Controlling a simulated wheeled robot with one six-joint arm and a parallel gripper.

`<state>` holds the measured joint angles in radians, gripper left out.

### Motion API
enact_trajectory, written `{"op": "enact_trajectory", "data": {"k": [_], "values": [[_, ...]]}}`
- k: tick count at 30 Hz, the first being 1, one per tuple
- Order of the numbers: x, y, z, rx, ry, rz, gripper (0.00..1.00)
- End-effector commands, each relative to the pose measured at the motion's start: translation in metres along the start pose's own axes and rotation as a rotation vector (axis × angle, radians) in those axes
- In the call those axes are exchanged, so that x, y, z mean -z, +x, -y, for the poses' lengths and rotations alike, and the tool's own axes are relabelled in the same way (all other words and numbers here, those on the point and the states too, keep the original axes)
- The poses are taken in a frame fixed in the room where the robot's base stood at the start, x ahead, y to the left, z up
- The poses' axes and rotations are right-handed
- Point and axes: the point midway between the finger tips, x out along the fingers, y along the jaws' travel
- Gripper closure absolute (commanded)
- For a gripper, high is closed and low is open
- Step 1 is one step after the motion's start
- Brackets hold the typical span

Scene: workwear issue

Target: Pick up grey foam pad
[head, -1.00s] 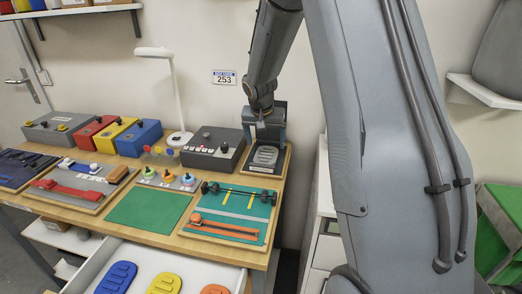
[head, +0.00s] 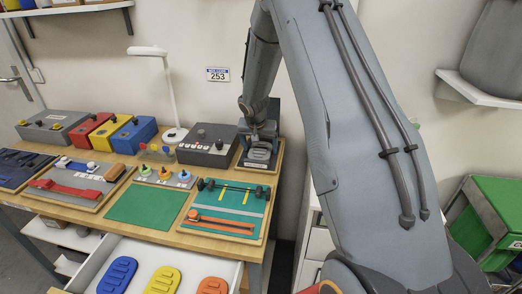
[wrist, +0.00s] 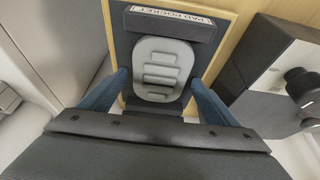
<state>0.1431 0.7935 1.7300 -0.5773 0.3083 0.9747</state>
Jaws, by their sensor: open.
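The grey foam pad (head: 259,154) is an oval, ribbed pad at the right end of the workbench. In the wrist view the grey foam pad (wrist: 163,58) lies on a dark base, below a dark block labelled "PAD POCKET" (wrist: 170,19). My gripper (head: 262,137) is just above the pad in the head view and partly covers it. In the wrist view my gripper (wrist: 160,80) is open, with one blue finger on each side of the pad's near end. A gap shows on both sides. I cannot tell how far the fingertips are above the base.
A dark control box (head: 209,143) with knobs stands close to the left of the pad's holder. A green mat (head: 147,204) and a teal tool board (head: 228,209) lie in front. An open drawer (head: 205,259) holds blue, yellow and orange pads.

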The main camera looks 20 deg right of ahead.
Motion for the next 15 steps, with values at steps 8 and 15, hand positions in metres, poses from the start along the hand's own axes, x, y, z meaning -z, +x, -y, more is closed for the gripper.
{"op": "enact_trajectory", "data": {"k": [8,15], "values": [[0.0002,0.0009,-0.0004,0.000,0.000,0.000,0.22],[0.0001,0.0008,-0.0006,0.000,0.000,0.000,0.61]]}}
